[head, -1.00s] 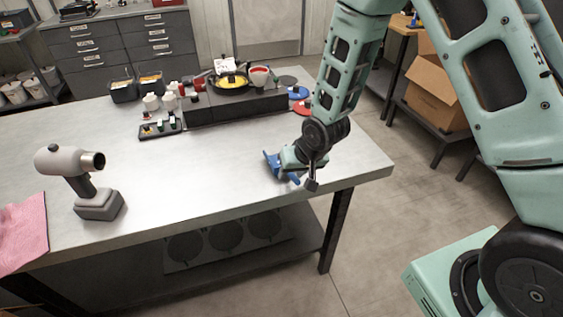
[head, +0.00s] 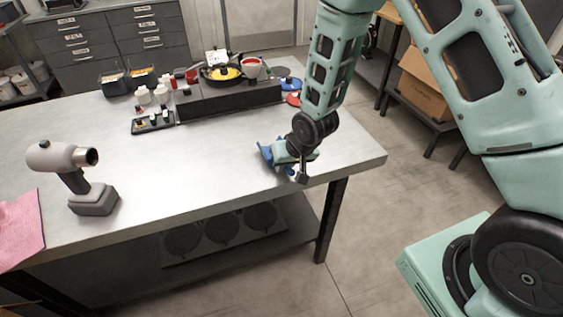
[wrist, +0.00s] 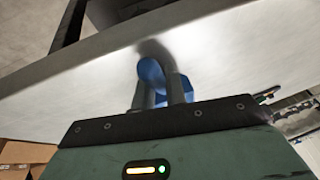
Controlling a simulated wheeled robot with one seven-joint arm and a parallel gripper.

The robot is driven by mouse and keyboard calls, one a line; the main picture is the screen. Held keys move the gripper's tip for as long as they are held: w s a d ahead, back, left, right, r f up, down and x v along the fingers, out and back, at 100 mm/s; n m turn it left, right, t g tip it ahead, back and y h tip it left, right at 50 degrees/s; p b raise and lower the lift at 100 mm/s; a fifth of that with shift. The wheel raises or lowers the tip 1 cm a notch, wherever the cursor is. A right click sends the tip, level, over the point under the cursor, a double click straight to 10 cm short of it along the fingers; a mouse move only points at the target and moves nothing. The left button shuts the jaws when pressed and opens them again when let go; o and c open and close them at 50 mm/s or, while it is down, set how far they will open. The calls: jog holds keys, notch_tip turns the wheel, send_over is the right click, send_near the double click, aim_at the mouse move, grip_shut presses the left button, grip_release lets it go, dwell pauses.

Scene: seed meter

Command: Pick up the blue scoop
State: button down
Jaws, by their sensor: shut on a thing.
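The blue scoop (head: 268,155) is at the right end of the steel table, close to its front edge. My gripper (head: 281,161) is at the scoop, reaching in from the right. In the wrist view, the fingers of my gripper (wrist: 160,92) are shut on the blue scoop (wrist: 152,74), with blue showing between and beyond them. The fingers and wrist hide much of the scoop. I cannot tell whether the scoop touches the tabletop or is slightly above it.
The steel table (head: 200,190) has clear room around the scoop. A grey drill-like tool (head: 75,175) stands at the left, beside a pink cloth (head: 18,232). A dark raised block (head: 230,97) with a pan and cups, and a small tray (head: 153,122), are at the back.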

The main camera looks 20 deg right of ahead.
notch_tip(320, 180, up, 10)
jog(key=shift+f+b, duration=0.1)
jog(key=shift+b, duration=0.65)
jog(key=c, duration=2)
grip_release()
grip_shut()
